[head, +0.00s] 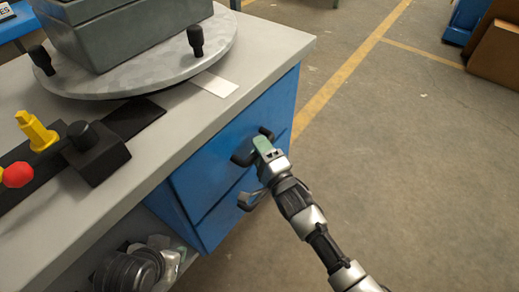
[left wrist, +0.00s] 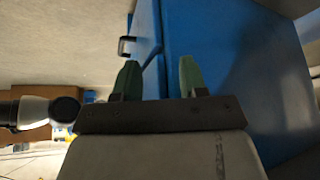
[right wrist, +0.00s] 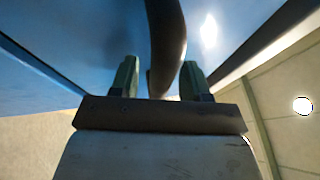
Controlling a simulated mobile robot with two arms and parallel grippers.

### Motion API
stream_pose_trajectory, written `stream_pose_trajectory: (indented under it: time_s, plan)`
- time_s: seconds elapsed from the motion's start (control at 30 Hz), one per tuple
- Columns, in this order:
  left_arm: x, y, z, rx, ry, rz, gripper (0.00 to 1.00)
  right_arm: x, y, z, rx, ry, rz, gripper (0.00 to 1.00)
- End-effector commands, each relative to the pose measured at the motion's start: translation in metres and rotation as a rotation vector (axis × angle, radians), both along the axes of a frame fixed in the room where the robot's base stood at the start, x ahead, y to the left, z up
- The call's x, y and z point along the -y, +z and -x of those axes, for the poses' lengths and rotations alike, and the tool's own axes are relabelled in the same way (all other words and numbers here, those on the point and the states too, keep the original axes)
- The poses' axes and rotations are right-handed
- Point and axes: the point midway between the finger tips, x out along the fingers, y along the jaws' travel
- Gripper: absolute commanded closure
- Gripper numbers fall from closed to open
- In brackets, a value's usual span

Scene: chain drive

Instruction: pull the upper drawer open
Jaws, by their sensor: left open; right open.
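The upper drawer (head: 215,150) is a blue front under the grey worktop, and it looks closed. Its dark bar handle (head: 240,159) shows on both sides of my right gripper (head: 262,147), which covers the middle. In the right wrist view the curved handle (right wrist: 167,45) passes between the open green fingers of my right gripper (right wrist: 158,80). I cannot tell whether they touch it. A lower handle (head: 246,204) is just below. In the left wrist view my left gripper (left wrist: 157,75) is open and empty beside the blue cabinet (left wrist: 250,70), with a dark handle (left wrist: 126,46) beyond its fingertips.
On the worktop (head: 235,95) stand a round turntable (head: 140,80) with a grey block (head: 120,30) and a black fixture (head: 95,155) with yellow and red knobs. Metal parts (head: 130,270) lie on a shelf below. The floor right of the cabinet is clear.

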Motion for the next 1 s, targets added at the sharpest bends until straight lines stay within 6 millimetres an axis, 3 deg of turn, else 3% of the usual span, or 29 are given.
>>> stream_pose_trajectory:
  time_s: [0.17, 0.47, 0.77, 1.0]
  plan:
    - [0.000, 0.000, 0.000, 0.000, 0.000, 0.000, 0.57, 0.000, 0.000, 0.000, 0.000, 0.000, 0.000, 0.55]
    - [0.000, 0.000, 0.000, 0.000, 0.000, 0.000, 0.57, 0.000, 0.000, 0.000, 0.000, 0.000, 0.000, 1.00]
    - [0.000, 0.001, 0.001, -0.007, 0.000, -0.001, 0.57, 0.002, 0.000, 0.001, 0.000, 0.000, 0.001, 1.00]
    - [-0.011, -0.003, 0.035, -0.207, 0.018, -0.042, 0.57, 0.014, 0.001, 0.010, -0.001, -0.001, 0.004, 1.00]
